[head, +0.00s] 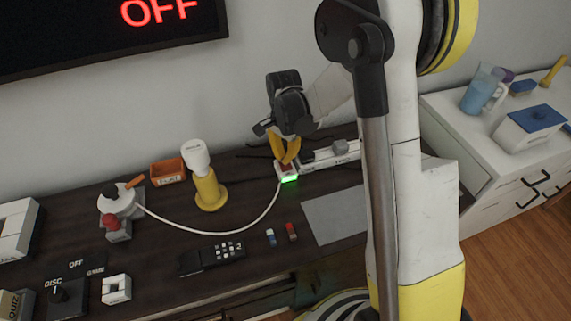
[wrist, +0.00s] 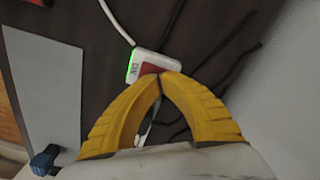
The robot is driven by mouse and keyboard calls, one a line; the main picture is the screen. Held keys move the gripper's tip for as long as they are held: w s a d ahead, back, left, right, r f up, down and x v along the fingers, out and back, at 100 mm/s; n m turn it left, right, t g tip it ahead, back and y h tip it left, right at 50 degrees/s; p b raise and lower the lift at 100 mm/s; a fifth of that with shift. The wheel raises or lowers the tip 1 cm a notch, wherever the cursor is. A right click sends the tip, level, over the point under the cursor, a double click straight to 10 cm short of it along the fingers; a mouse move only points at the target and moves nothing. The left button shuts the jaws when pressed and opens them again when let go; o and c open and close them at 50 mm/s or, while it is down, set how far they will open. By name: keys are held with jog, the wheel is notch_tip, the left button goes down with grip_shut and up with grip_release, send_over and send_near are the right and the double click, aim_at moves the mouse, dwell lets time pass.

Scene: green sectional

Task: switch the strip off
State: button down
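The white power strip (head: 333,156) lies along the back of the dark desk. Its left end carries a lit green light (head: 290,179) and a red switch (wrist: 150,69). Lettering that seems to read "ON" is beside the switch in the wrist view. My gripper (head: 286,163) points down over this end. In the wrist view the yellow fingertips (wrist: 160,76) meet at the red switch's edge, with nothing seen between them. They partly cover the strip, and I cannot tell whether they touch the switch.
A white cable (head: 235,231) runs left from the strip across the desk. A black remote (head: 213,256) and a grey mat (head: 337,215) lie nearer. A wall screen (head: 100,35) reads "OFF" in red.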

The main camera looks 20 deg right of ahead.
jog(key=shift+f+b, duration=0.3)
jog(key=shift+f, duration=0.2)
jog(key=shift+r, duration=0.15)
jog(key=shift+r+p, duration=2.35)
jog(key=shift+r, duration=1.05)
